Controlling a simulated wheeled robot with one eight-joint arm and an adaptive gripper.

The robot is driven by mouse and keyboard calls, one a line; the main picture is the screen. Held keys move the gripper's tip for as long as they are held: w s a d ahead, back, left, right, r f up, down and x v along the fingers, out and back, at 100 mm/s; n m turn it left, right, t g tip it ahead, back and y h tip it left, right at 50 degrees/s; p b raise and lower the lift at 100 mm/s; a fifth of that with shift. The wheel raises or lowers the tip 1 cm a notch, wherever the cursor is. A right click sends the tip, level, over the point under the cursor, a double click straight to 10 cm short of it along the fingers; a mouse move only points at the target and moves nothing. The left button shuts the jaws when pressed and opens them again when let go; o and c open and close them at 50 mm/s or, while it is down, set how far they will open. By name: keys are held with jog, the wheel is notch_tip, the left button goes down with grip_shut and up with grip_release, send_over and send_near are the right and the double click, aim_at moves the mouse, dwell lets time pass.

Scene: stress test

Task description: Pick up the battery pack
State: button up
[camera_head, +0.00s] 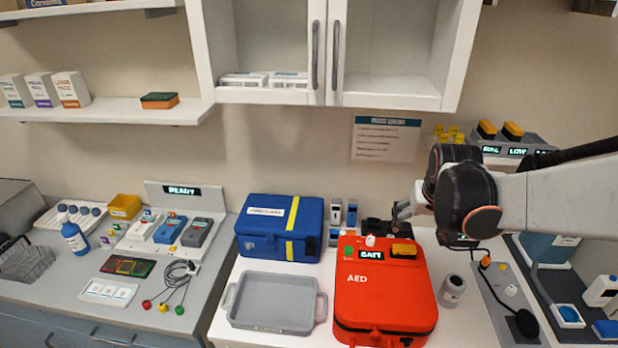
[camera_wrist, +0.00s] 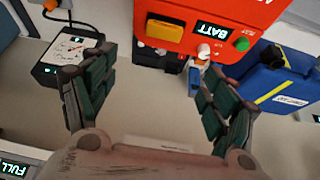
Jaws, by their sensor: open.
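A yellow-orange battery pack (camera_head: 404,249) is at the back right of the red AED case (camera_head: 385,310), beside a lit display reading BATT. It also shows in the wrist view (camera_wrist: 165,31), upside down on the red case (camera_wrist: 220,18). Two similar orange packs, one on the left (camera_head: 486,129) and one on the right (camera_head: 512,130), sit on a charger at the upper right. I cannot tell which pack is meant. My gripper (camera_wrist: 152,65) is open and empty, with its fingers apart behind the AED. In the head view my gripper (camera_head: 402,211) is partly hidden by the wrist.
A blue case (camera_head: 265,228) and an empty grey tray (camera_head: 268,318) stand left of the AED. A small jar (camera_head: 452,290) and a panel with a black handset (camera_head: 526,323) are to its right. Cabinets (camera_head: 395,90) hang above.

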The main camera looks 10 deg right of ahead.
jog(key=d+f, duration=0.1)
jog(key=b, duration=0.2)
send_over(404, 245)
jog(key=s, duration=0.3)
jog(key=shift+g, duration=0.3)
notch_tip(404, 245, down, 8)
jog(key=shift+w+r, duration=0.1)
jog(key=shift+w, duration=0.05)
jog(key=shift+a+b+x, duration=0.15)
jog(key=shift+b+x, duration=0.4)
jog(key=shift+x, duration=0.75)
jog(key=shift+a+b+x, duration=0.2)
jog(key=shift+b+x, duration=0.35)
jog(key=shift+x, duration=0.7)
jog(key=shift+w, duration=0.2)
jog(key=shift+c, duration=0.5)
jog(key=c, duration=1.2)
